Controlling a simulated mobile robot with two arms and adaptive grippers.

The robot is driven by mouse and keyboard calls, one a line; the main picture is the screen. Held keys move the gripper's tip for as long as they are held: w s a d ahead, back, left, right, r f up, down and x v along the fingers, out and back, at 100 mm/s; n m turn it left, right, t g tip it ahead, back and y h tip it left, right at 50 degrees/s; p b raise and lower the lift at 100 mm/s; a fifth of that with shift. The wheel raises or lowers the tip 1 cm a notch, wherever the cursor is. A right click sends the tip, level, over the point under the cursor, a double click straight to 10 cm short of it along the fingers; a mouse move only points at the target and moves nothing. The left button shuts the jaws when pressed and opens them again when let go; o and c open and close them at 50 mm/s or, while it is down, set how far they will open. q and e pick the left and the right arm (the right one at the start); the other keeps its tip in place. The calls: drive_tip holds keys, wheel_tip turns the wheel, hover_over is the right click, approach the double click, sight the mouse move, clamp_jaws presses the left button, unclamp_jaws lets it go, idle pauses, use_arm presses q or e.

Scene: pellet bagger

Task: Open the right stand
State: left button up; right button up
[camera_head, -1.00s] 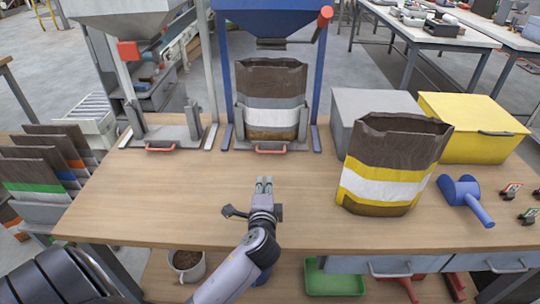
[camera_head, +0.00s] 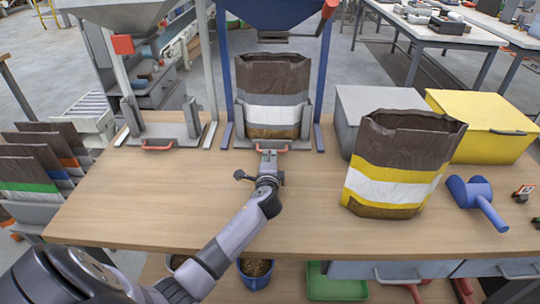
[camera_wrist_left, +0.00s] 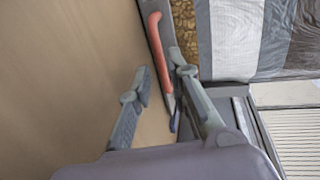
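The right stand (camera_head: 309,128) is a grey holder under the blue hopper, with a red handle (camera_head: 283,149) along its front edge. A brown, grey and white bag (camera_head: 272,85) stands upright in it. My left gripper (camera_head: 269,154) is at the front of this stand, right at the handle. In the left wrist view, its two fingers (camera_wrist_left: 163,88) are spread apart. The red handle (camera_wrist_left: 158,50) runs close to the right finger, within the gap as seen; I cannot tell if they touch. My right gripper is not in view.
The left stand (camera_head: 180,130), empty, has its own red handle. A yellow-banded bag (camera_head: 397,180) stands on the table to the right, near a grey box (camera_head: 358,103), a yellow box (camera_head: 490,143) and a blue scoop (camera_head: 470,191). The table's front middle is clear.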

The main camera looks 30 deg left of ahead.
use_arm(q)
drive_tip(key=shift+x, duration=1.85)
drive_tip(key=shift+c, duration=0.3)
clamp_jaws()
